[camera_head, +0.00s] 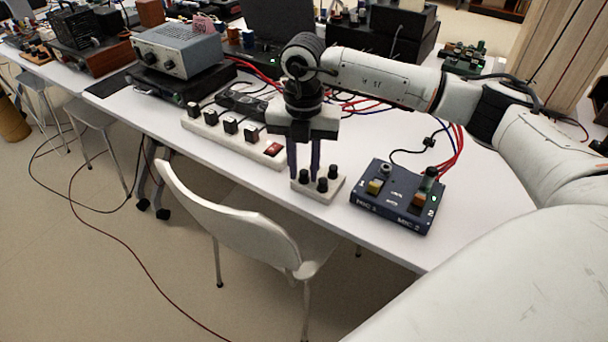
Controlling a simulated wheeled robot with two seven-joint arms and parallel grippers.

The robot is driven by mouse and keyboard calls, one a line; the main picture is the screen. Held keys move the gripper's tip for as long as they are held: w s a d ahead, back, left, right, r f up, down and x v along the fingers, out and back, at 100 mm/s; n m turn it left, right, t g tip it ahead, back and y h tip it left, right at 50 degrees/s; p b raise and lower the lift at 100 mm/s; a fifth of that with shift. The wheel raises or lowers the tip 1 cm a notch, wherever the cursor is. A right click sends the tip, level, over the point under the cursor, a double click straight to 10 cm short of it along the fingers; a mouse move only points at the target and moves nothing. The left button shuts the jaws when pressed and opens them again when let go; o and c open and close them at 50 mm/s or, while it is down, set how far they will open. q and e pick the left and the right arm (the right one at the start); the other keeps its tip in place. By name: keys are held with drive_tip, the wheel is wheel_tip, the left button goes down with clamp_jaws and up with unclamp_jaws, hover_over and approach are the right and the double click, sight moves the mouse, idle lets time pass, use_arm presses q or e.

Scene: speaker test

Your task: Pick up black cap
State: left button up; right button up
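Several small black caps (322,185) stand on a small white block (299,187) near the front edge of the white table. My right gripper (303,173) points straight down over the block, with its two dark fingers apart. One black cap (303,176) shows between or just in front of the fingertips; I cannot tell whether they touch it. Another black cap (333,171) stands to the right of the fingers. My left gripper is not in view.
A dark blue box (392,213) with coloured buttons lies right of the block. A white power strip (232,135) lies to the left, with red cables (262,75) behind. A white chair (235,215) stands against the table front. The table (480,200) is clear at right.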

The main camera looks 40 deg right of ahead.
sight(303, 172)
drive_tip(key=shift+c, duration=0.3)
clamp_jaws()
drive_tip(key=shift+r, duration=0.1)
wheel_tip(303, 172, up, 10)
drive_tip(key=shift+p, duration=0.3)
